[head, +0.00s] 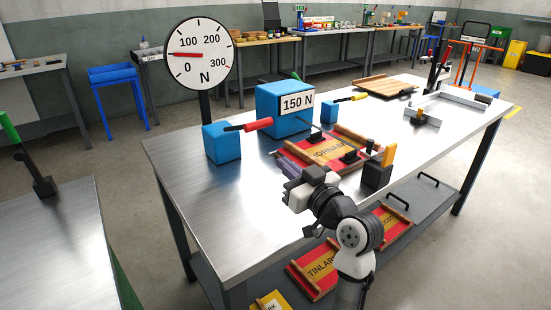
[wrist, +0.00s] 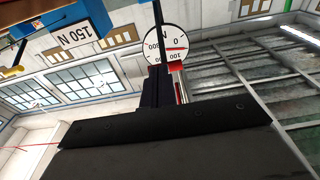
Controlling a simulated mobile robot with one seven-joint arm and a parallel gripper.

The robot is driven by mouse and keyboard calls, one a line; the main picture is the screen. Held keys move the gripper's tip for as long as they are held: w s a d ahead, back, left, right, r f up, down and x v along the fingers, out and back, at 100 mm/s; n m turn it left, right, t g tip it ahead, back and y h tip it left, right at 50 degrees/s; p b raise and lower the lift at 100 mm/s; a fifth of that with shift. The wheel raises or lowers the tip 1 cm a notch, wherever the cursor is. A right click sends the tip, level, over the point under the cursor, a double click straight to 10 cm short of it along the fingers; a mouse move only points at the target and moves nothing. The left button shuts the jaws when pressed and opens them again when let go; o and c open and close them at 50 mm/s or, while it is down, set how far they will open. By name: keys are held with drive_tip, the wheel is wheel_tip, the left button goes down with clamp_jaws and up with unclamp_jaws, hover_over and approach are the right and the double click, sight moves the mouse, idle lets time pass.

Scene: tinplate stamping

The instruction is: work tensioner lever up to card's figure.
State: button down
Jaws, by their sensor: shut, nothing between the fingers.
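The tensioner (head: 283,108) is a blue block assembly on the steel bench, with a smaller blue block (head: 222,143) at its left. A red-handled lever (head: 258,124) lies nearly level between them. The white card (head: 297,104) on the block reads 150 N; it also shows tilted in the wrist view (wrist: 75,38). The round dial (head: 210,70) has its red needle pointing left, between 0 and 100. It also shows in the wrist view (wrist: 160,42). My gripper (head: 291,193) is shut and empty, in front of the tensioner and apart from the lever. Its fingertips are unclear.
A red and yellow plate in a wooden frame (head: 338,149) lies right of my gripper, beside a black block with an orange piece (head: 378,172). More plates lie on the lower shelf (head: 314,272). The bench's left front is clear.

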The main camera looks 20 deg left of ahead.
drive_tip(key=shift+v, duration=1.1)
drive_tip(key=shift+f, duration=0.1)
idle(0.6)
